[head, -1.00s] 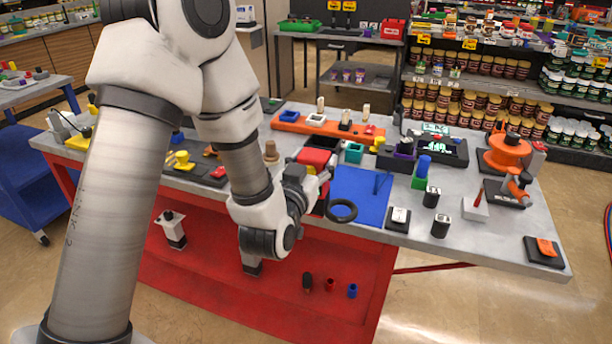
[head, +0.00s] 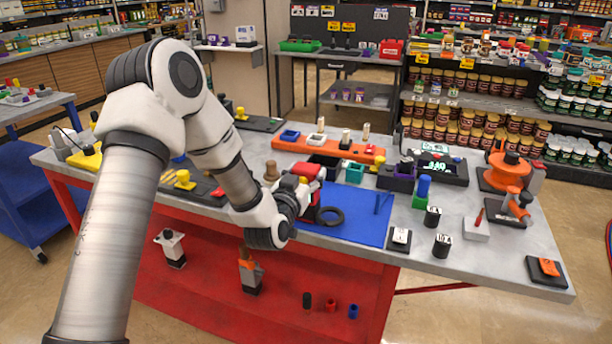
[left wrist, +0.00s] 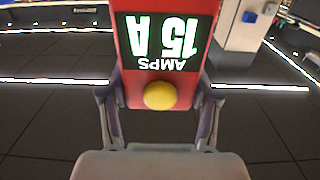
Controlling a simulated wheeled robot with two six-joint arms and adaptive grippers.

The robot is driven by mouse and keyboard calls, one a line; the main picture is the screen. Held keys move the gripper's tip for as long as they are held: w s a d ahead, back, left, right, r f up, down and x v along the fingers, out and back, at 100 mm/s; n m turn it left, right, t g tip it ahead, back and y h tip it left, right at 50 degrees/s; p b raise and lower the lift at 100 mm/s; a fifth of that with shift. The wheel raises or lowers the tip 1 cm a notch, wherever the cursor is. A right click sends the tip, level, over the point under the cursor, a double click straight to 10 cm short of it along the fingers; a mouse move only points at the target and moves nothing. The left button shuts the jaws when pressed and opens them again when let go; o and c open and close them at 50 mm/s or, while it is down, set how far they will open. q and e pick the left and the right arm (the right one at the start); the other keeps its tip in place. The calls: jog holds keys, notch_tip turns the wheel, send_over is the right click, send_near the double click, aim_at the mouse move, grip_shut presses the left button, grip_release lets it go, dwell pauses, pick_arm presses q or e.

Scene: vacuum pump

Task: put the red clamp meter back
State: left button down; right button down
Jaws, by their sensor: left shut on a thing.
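My left gripper (head: 300,190) is shut on the red clamp meter (head: 312,170), at the front of the table by the left part of the blue mat (head: 365,212). In the left wrist view the meter's red body (left wrist: 206,25) stands between the two fingers. Its display reads 15 A AMPS, upside down, with a yellow button below it. In the head view the gripper partly hides the meter. A black ring (head: 330,224) shows close beside it over the mat; I cannot tell whether it touches the mat. My right gripper is not in view.
A dark open box (head: 325,160) stands just behind the meter, with an orange tray (head: 350,151) behind that. Black cylinders and a switch block (head: 400,239) stand right of the mat.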

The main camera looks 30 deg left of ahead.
pick_arm(q)
jog(key=shift+c, duration=1.2)
grip_release()
jog(key=shift+f, duration=0.1)
